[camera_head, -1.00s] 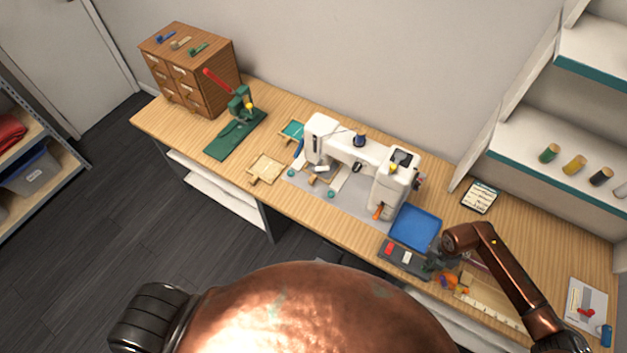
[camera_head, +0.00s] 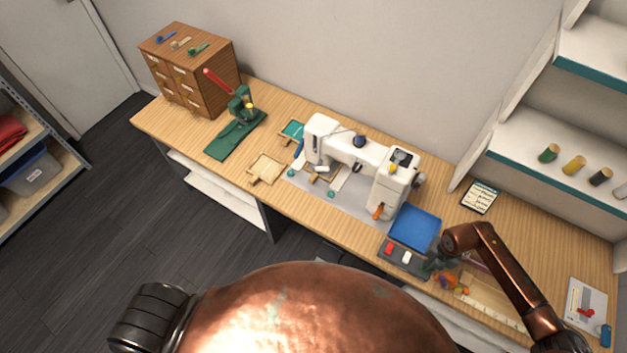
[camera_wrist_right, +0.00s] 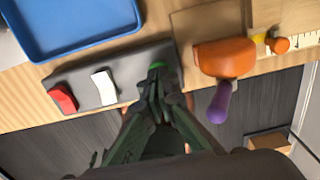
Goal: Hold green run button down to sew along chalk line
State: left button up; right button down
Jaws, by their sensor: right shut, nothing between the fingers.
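The dark control box (camera_head: 405,258) lies at the front edge of the bench, with a red button and a white button showing. In the right wrist view, the green run button (camera_wrist_right: 157,65) is at the box's right end, partly hidden behind my fingertips. My right gripper (camera_wrist_right: 158,80) is shut and empty, its tips at the green button; I cannot tell how far the button is pressed. In the head view my right gripper (camera_head: 432,263) is small and dark. The white sewing machine (camera_head: 340,142) has pale fabric (camera_head: 337,180) under its head. The chalk line is too small to make out. My left gripper is not in view.
A blue tray (camera_head: 414,228) is behind the box. An orange object with a purple handle (camera_wrist_right: 225,58) is close to my right gripper's right side. A green press (camera_head: 238,132) and a wooden drawer cabinet (camera_head: 190,70) stand at the left.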

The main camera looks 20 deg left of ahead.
notch_tip(320, 180, up, 10)
jog(key=p, duration=0.6)
jog(key=shift+f, duration=0.1)
